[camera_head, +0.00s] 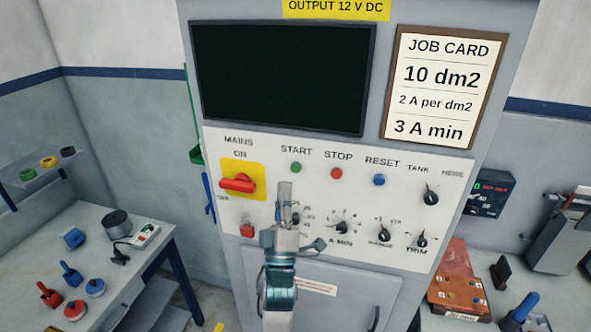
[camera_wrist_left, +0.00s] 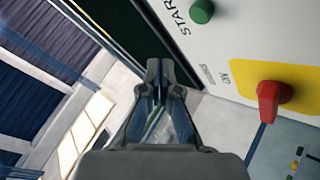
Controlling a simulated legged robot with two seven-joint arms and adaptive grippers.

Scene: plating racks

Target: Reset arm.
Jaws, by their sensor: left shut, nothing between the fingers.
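My left gripper (camera_head: 285,200) is in front of the lower control panel (camera_head: 330,190) of a tall grey cabinet. Its fingers point up and are shut with nothing between them; the closed fingertips also show in the left wrist view (camera_wrist_left: 161,70). The gripper covers part of the lower row of knobs. The red mains switch (camera_head: 238,184) on its yellow plate is just left of the fingers, apart from them. In the left wrist view, the red switch handle (camera_wrist_left: 270,100) is to the right of the fingers. My right gripper is not in view.
Green, red and blue buttons and several black knobs (camera_head: 343,228) line the panel. The dark screen (camera_head: 280,78) and job card (camera_head: 437,88) are above. A left bench (camera_head: 45,235) holds red and blue tools. A right bench holds a brown block (camera_head: 455,275).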

